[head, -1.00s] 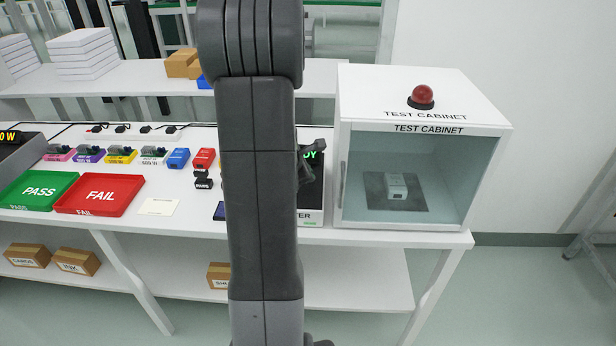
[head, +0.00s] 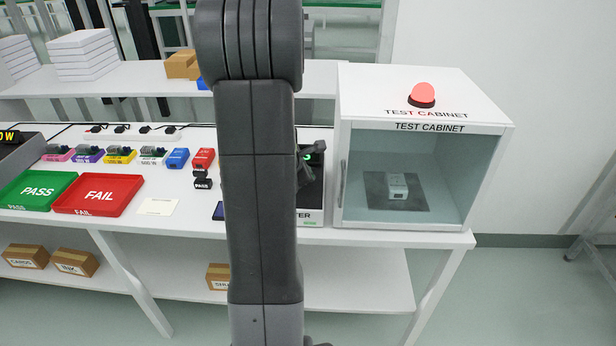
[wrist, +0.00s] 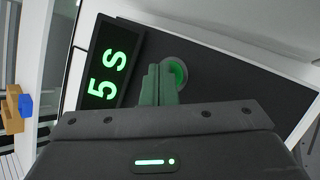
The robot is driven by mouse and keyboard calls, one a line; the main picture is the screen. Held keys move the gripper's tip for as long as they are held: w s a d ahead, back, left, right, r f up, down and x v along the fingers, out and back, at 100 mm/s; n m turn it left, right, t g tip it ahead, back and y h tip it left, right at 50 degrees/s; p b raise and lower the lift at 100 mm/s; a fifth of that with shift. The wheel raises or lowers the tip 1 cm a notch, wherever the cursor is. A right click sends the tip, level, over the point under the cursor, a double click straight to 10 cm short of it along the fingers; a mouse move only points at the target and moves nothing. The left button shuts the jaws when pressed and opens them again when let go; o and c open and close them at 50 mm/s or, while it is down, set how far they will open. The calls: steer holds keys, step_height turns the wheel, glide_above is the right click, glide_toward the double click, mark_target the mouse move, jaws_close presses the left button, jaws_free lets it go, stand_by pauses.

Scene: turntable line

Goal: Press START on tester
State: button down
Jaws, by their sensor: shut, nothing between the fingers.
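The tester (head: 313,205) is a dark panel on the bench, mostly hidden behind my arm in the head view. In the wrist view its display (wrist: 107,72) reads "5 S" in green. A round button with a green-lit centre (wrist: 177,73) sits beside the display; its label is not visible. My gripper (wrist: 160,72) is shut and empty, its fingertips at the button's edge and partly covering it. I cannot tell whether they press it. In the head view only part of my gripper (head: 311,160) shows past my arm, over the tester.
The test cabinet (head: 484,150) stands right of the tester, with a lit red lamp (head: 421,95) on top and a small white device (head: 397,186) inside. Left of my arm are a red FAIL tray (head: 128,208), a green PASS tray (head: 65,193) and several coloured units.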

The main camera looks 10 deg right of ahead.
steer(key=shift+r, duration=0.1)
steer(key=shift+r+p, duration=0.55)
steer(key=shift+r, duration=0.15)
step_height(320, 180, up, 5)
steer(key=p, duration=0.4)
steer(key=shift+f, duration=0.15)
stand_by(0.6)
steer(key=shift+f+b, duration=0.45)
steer(key=shift+b, duration=0.05)
steer(key=shift+r+p, duration=0.1)
steer(key=shift+p, duration=0.5)
steer(key=shift+p, duration=0.65)
